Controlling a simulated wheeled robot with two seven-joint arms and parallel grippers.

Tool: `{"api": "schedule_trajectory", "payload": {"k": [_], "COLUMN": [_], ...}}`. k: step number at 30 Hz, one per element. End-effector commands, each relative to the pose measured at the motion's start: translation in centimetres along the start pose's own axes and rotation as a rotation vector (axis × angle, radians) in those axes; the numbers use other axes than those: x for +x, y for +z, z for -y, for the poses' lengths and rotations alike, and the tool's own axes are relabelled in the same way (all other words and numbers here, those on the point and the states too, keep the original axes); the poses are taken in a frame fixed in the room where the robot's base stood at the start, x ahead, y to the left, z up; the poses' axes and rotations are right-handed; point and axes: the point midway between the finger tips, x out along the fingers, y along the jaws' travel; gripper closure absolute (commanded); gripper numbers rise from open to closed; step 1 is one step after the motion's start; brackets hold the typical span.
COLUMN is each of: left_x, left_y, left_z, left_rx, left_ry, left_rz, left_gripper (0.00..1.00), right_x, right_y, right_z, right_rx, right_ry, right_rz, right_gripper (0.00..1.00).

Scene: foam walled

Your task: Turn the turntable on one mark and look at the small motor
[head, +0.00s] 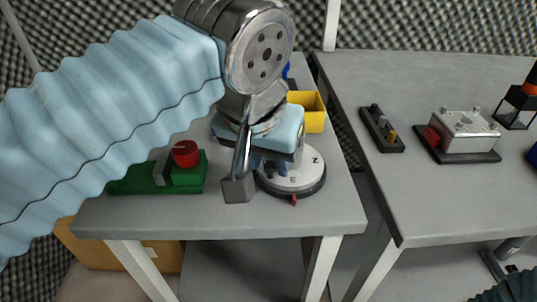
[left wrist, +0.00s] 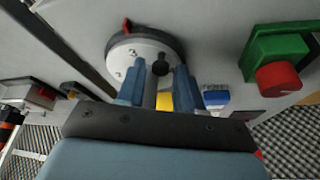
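The turntable (head: 308,178) is a round white disc with dark letters on a dark base, near the front right of the left table. A red pointer (head: 294,199) marks its front edge. The disc also shows in the left wrist view (left wrist: 122,62), with a dark round knob (left wrist: 160,68) on it. My left gripper (head: 262,168) is over the disc. In the left wrist view its two blue fingers (left wrist: 157,75) stand apart, one on each side of the knob; contact is not clear. I cannot make out the small motor for certain.
A green block with a red knob (head: 187,153) stands left of the turntable. A yellow bin (head: 312,112) is behind it. The right table holds a dark rack (head: 381,130) and a metal box on a dark base (head: 465,132). A gap separates the tables.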

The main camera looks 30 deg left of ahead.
Motion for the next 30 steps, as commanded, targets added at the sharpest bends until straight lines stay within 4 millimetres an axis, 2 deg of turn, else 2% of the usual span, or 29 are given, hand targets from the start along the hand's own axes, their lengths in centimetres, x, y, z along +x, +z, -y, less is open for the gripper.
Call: {"api": "schedule_trajectory", "payload": {"k": [9,13,17,24,30], "left_x": [0.0,-1.0,-3.5,-9.5,-12.8], "left_y": [0.0,-0.1,-0.2,-0.2,-0.1], "left_z": [0.0,0.0,0.0,0.0,0.0], "left_rx": [0.0,0.0,0.0,0.0,0.0], "left_ry": [0.0,0.001,0.002,0.002,0.001], "left_rz": [0.0,-0.003,-0.004,-0.003,-0.002], "left_gripper": [0.55,0.55,0.55,0.55,0.55], "right_x": [0.0,-0.2,-0.6,-1.7,-2.4], "right_y": [0.0,0.0,0.0,0.0,0.0], "right_z": [0.0,0.1,0.3,0.7,1.0], "right_rx": [0.0,0.0,-0.001,-0.002,-0.004], "right_ry": [0.0,0.0,0.0,-0.002,-0.003], "right_rz": [0.0,0.0,0.0,0.001,0.002], "right_gripper": [0.57,0.57,0.57,0.57,0.57]}}
